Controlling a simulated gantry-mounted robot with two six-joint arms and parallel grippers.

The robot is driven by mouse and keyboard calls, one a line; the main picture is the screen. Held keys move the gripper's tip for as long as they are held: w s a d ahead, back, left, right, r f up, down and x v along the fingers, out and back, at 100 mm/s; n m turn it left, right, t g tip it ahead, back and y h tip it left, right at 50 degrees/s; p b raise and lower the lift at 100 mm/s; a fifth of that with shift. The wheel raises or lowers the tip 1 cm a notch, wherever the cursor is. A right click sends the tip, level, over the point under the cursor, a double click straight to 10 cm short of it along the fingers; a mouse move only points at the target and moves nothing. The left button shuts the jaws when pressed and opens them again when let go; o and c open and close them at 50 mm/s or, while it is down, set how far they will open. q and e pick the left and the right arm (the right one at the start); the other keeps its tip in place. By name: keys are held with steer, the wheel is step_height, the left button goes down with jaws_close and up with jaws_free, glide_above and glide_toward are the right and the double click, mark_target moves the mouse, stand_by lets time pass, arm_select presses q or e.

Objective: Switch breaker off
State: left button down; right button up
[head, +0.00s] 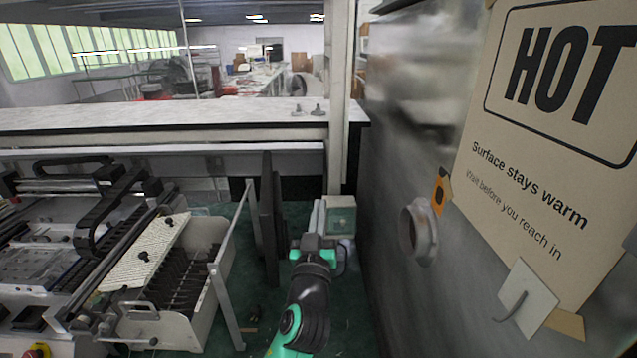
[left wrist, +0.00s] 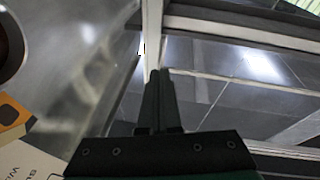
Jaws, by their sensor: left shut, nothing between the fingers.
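My left gripper (head: 318,217) reaches forward from the bottom middle of the head view, at the end of my green and black arm. Its fingers are together and empty; in the left wrist view the dark fingers (left wrist: 160,75) point up side by side. A small pale grey-green box (head: 342,214) shows just right of the gripper near the post's foot. I cannot tell whether they touch, or whether this box is the breaker. No clearly marked breaker switch shows. My right gripper is not in view.
A grey metal wall with a round port (head: 418,231) and a HOT sign (head: 556,130) stands at the right. A white plate with a grey hook (head: 527,292) is on it. A machine (head: 165,250) with a slotted tray fills the left. A long bench (head: 160,115) crosses behind.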

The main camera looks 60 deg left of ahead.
arm_select(q)
steer(key=shift+t, duration=0.4)
steer(key=r+p, duration=0.1)
steer(key=r, duration=0.1)
steer(key=d+r, duration=0.1)
steer(key=r, duration=0.1)
steer(key=shift+d+r+p, duration=0.1)
steer(key=shift+r+p, duration=0.1)
steer(key=shift+p, duration=0.15)
steer(key=shift+w+d, duration=0.1)
steer(key=d+r+t+h, duration=0.3)
steer(key=d+r+t, duration=0.3)
steer(key=d+r, duration=0.7)
steer(key=s+d+r+m+t+h, duration=0.85)
steer(key=d+r+m+h, duration=0.4)
steer(key=h, duration=0.25)
step_height(320, 180, up, 30)
steer(key=p, duration=3)
steer(key=shift+a+g+h, duration=0.3)
steer(key=shift+g+h, duration=0.1)
steer(key=shift+g, duration=0.05)
steer(key=shift+r+m, duration=0.1)
steer(key=shift+m, duration=0.15)
